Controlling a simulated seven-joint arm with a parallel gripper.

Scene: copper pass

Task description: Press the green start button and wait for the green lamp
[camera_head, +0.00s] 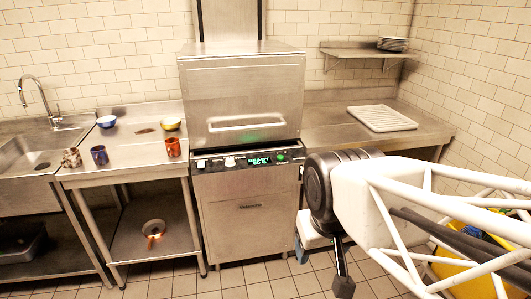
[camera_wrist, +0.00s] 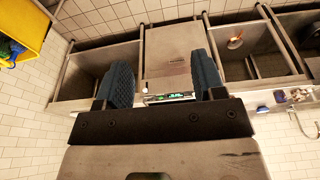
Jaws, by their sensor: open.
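The steel dishwasher (camera_head: 245,215) stands in the middle of the head view, its hood (camera_head: 225,90) down over the control panel. The round green start button (camera_head: 281,157) is at the right of the panel, beside a display (camera_head: 260,161) with lit green digits. I cannot tell a separate green lamp from the button. In the wrist view the panel (camera_wrist: 176,96) shows small and partly hidden behind my gripper's body. My gripper (camera_wrist: 161,66) is open and empty, its two blue-grey fingers apart. In the head view my arm is right of the machine, clear of the button.
The left counter (camera_head: 130,173) holds mugs (camera_head: 99,155), an orange cup (camera_head: 173,147) and blue and yellow bowls (camera_head: 170,124). A sink (camera_head: 25,160) is far left. A white rack (camera_head: 382,118) lies on the right counter. A yellow bin (camera_head: 465,275) is at lower right.

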